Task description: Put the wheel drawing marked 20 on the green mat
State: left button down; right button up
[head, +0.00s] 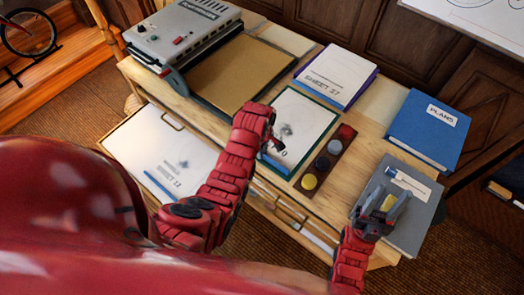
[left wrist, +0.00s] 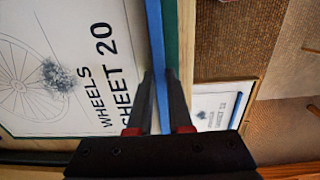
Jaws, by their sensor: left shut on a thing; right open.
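The wheel drawing marked 20 (head: 300,112) lies on the green mat (head: 316,93), whose dark green edge shows around it. In the left wrist view the drawing (left wrist: 75,60) reads "WHEELS SHEET 20" and has a blue strip along one edge; a green band of the mat (left wrist: 171,35) shows beside that strip. My left gripper (head: 272,146) is shut on the blue strip, also seen in the left wrist view (left wrist: 158,78). Whether the drawing lies fully flat is hard to tell. My right gripper (head: 380,212) is open above a grey folder (head: 415,190).
A strip of coloured discs (head: 328,158) lies right of the drawing. Sheet 17 (head: 338,75) on purple, a blue PLANS binder (head: 425,130), a tan board (head: 240,73) and a grey binding machine (head: 183,35) surround it. Sheet 12 (head: 165,148) lies lower left.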

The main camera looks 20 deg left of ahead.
pick_arm(q)
jog(key=c, duration=0.8)
grip_release()
jog(key=shift+f, duration=0.1)
jog(key=shift+c, duration=0.2)
